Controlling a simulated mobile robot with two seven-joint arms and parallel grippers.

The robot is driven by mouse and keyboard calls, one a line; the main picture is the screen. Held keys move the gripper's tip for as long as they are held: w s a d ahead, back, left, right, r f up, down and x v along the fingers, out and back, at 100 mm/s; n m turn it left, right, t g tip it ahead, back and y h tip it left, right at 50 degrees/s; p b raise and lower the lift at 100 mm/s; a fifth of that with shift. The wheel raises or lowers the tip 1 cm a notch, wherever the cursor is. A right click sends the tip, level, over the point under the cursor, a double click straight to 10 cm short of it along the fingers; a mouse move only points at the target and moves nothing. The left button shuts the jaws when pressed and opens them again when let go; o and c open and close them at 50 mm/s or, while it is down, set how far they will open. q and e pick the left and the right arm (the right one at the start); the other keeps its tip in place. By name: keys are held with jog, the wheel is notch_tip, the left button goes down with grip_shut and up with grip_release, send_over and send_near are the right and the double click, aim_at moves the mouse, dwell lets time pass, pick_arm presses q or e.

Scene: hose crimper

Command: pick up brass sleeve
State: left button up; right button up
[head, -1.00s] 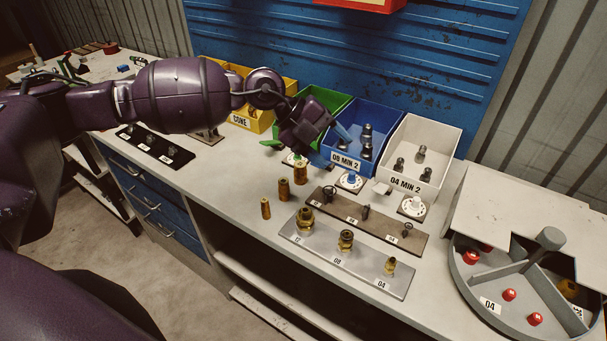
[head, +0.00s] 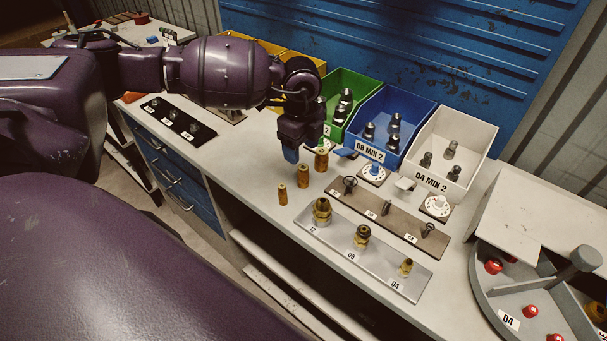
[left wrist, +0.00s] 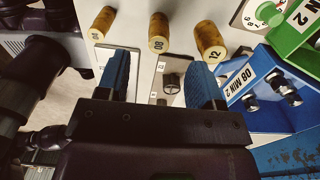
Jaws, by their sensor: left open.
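Three brass sleeves stand upright in a row on the bench: a small one (head: 283,195), a medium one (head: 303,177) and a large one (head: 321,160). In the left wrist view their end labels read 04 on the small sleeve (left wrist: 102,22), 08 on the medium (left wrist: 158,30) and 12 on the large (left wrist: 210,40). My left gripper (head: 291,155) points down above and behind the row, near the medium and large sleeves. In the left wrist view its blue fingers (left wrist: 160,75) are spread, with no sleeve between them. My right gripper is not in view.
A silver plate (head: 337,257) with brass fittings and a brown plate (head: 395,232) with small parts lie to the right. Green (head: 362,91), blue (head: 420,112) and white (head: 487,150) bins stand behind. A grey divided tray (head: 488,300) is at the far right.

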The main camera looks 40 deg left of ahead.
aim_at(301, 166)
pick_arm(q)
notch_tip(301, 166, down, 4)
jog(key=shift+r, duration=0.1)
jog(key=shift+f, duration=2.5)
jog(key=c, duration=1)
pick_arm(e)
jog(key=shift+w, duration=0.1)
